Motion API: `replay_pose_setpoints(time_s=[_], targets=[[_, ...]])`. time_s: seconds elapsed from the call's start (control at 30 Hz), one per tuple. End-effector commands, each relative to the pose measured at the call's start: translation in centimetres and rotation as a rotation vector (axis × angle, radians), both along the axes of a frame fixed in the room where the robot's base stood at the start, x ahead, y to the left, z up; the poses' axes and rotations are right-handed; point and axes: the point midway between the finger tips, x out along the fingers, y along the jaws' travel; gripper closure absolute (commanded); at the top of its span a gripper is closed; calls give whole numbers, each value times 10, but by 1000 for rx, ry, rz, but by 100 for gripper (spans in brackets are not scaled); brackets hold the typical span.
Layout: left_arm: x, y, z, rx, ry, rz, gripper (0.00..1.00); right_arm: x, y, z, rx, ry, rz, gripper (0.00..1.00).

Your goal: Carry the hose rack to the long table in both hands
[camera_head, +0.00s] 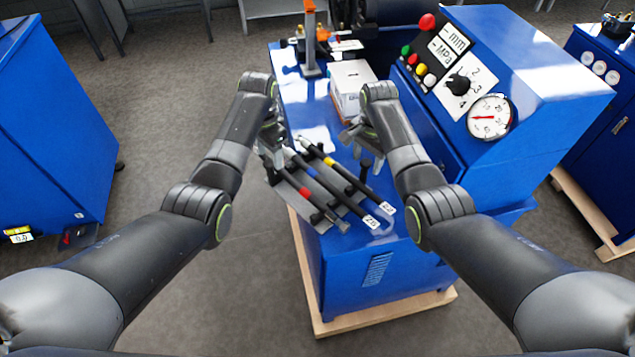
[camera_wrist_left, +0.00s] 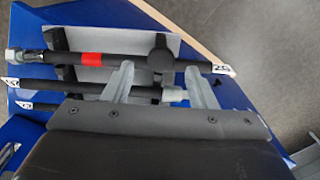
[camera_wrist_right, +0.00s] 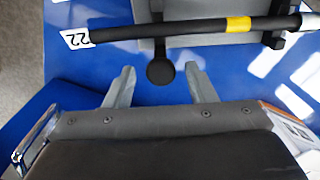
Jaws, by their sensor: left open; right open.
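The hose rack (camera_head: 292,188) is a grey plate on the blue machine's top, carrying black hoses with red, blue and yellow bands and white number tags. It also shows in the left wrist view (camera_wrist_left: 112,42) and right wrist view (camera_wrist_right: 205,38). My left gripper (camera_wrist_left: 158,74) is open over the rack's left side, a round black knob (camera_wrist_left: 160,57) at its fingertips. My right gripper (camera_wrist_right: 160,69) is open at the rack's right side, with another black knob (camera_wrist_right: 160,75) between its fingertips. Neither gripper is closed on anything. I cannot make out the long table for certain.
The blue machine (camera_head: 380,285) stands on a wooden pallet (camera_head: 390,312), with a dial panel (camera_head: 470,75) on its right. A white box (camera_head: 350,80) and an orange post (camera_head: 310,35) stand behind the rack. A blue cabinet (camera_head: 55,120) stands left across open grey floor (camera_head: 200,290).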

Motion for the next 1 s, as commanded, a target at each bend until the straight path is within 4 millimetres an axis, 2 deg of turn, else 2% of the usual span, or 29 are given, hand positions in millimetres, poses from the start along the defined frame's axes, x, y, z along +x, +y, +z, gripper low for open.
replay_pose_setpoints(time_s=[0.03, 0.2, 0.4, 0.6, 0.93, 1.0], targets=[[-1, 0, -11, 1, 5, 0, 48, -1, 0, -11, -1, 5, 0, 50], [-1, 0, -37, 1, 4, 0, 48, -1, 0, -37, -1, 4, 1, 50], [0, 0, -54, 0, 1, -1, 48, 0, 1, -54, 0, 1, 1, 50], [0, 0, -63, -1, 1, -1, 48, 0, 0, -62, 1, -1, 1, 50], [0, 0, -64, -1, -1, -1, 48, 0, 0, -64, 1, -1, 0, 50], [0, 0, -64, -1, -1, -1, 55, 0, 0, -64, 1, -1, 0, 56]])
